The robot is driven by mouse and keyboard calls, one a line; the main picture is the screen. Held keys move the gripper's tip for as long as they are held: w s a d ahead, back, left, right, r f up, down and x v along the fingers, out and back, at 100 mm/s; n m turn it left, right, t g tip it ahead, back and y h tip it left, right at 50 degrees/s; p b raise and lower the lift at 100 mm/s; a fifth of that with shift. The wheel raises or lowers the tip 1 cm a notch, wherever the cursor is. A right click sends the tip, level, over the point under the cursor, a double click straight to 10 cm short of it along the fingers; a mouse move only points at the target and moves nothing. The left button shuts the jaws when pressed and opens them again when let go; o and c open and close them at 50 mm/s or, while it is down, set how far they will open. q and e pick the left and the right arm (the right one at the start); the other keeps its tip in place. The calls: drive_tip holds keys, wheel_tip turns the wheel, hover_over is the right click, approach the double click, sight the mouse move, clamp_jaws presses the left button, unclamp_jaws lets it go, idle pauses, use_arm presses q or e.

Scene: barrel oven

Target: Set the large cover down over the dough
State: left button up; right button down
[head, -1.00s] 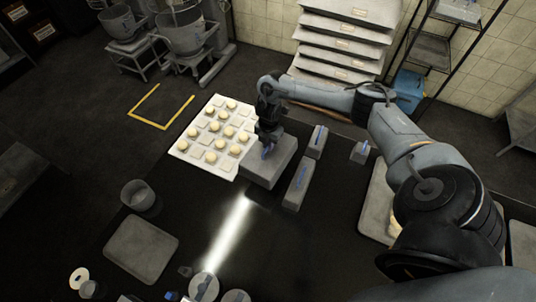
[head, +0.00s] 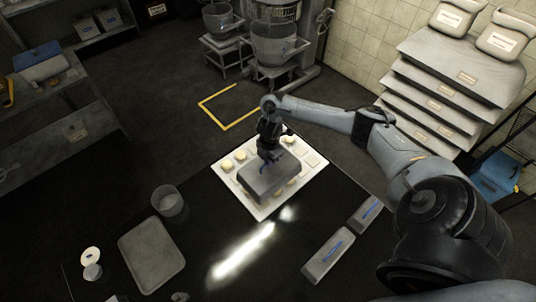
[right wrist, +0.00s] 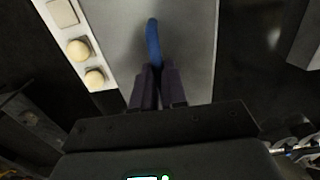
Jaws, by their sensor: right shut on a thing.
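The large cover (head: 268,184) is a grey box-shaped lid with a blue handle (right wrist: 152,40). My right gripper (head: 268,160) is shut on that handle; its fingers also show in the right wrist view (right wrist: 158,88). The cover is over the middle of the white board (head: 262,212), apparently a little above it. Pale round dough pieces (head: 227,165) show around the cover, and some beside it in the right wrist view (right wrist: 78,49). The cover hides the middle of the board. My left gripper is out of view.
Two narrower grey covers with blue handles (head: 328,256) (head: 365,213) stand right of the board on the dark table. A grey tray (head: 152,253) and a round container (head: 168,202) are at the left. The table between them is mostly clear.

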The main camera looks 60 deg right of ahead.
sight(269, 173)
drive_tip(key=shift+s+a+f, duration=0.15)
drive_tip(key=shift+a+f, duration=0.25)
drive_tip(key=shift+a, duration=0.05)
drive_tip(key=shift+d+f+b, duration=0.15)
drive_tip(key=shift+f+b, duration=0.15)
drive_tip(key=shift+b, duration=0.2)
drive_tip(key=shift+f+b, duration=0.95)
drive_tip(key=shift+f, duration=0.05)
drive_tip(key=shift+f+b, duration=0.55)
drive_tip(key=shift+f, duration=0.3)
use_arm(q)
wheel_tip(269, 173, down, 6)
drive_tip(key=b, duration=0.2)
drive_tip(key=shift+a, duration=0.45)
use_arm(e)
drive_tip(key=shift+f, duration=1.6)
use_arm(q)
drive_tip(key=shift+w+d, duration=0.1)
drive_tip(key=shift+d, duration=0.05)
use_arm(e)
drive_tip(key=shift+f, duration=0.1)
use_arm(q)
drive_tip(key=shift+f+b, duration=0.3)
use_arm(e)
drive_tip(key=shift+f, duration=0.35)
drive_tip(key=c, duration=1.1)
unclamp_jaws()
